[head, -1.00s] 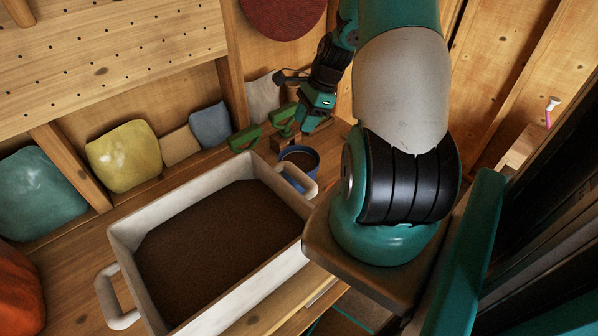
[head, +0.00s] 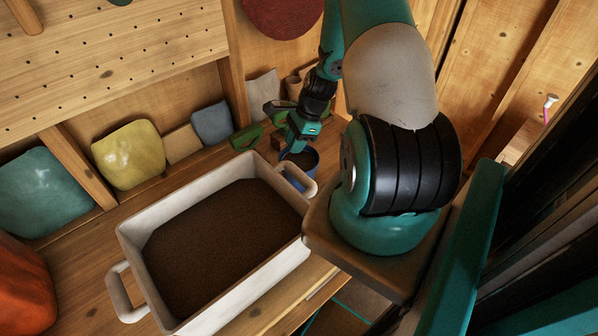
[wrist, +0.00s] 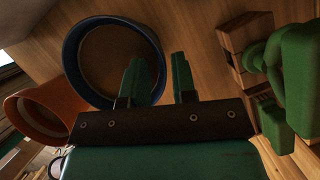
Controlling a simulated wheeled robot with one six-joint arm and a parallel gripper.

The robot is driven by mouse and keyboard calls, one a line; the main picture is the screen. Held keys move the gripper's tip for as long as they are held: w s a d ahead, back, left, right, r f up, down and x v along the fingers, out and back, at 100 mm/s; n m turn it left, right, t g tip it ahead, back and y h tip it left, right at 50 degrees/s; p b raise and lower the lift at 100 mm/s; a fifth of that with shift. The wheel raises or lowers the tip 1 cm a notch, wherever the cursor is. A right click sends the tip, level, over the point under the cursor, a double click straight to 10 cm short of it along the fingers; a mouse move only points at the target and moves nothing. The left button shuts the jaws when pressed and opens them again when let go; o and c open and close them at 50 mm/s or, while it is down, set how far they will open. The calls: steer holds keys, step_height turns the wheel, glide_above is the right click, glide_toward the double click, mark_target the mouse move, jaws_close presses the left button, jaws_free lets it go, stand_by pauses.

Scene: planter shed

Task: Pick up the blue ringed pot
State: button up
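The blue ringed pot (head: 308,166) stands on the bench just behind the far handle of the white trough. In the wrist view the blue pot (wrist: 70,52) shows its round blue rim and brown inside at the upper left. My gripper (head: 298,152) is low over the pot in the head view and hides part of it. In the wrist view my gripper (wrist: 160,60) is open, with two green fingers apart. The left finger overlaps the pot's opening and the right finger is outside it, with the right rim between them. I cannot tell whether either finger touches the pot.
The white trough (head: 133,238) of soil fills the bench front. In the wrist view, an orange pot (wrist: 22,104) is beside the blue pot at lower left. A wooden block (wrist: 232,36) and green-handled tools (wrist: 300,70) are close on the right. Cushion-like bags (head: 130,155) line the back wall.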

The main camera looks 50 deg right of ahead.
jaws_close()
steer(key=shift+r, duration=0.15)
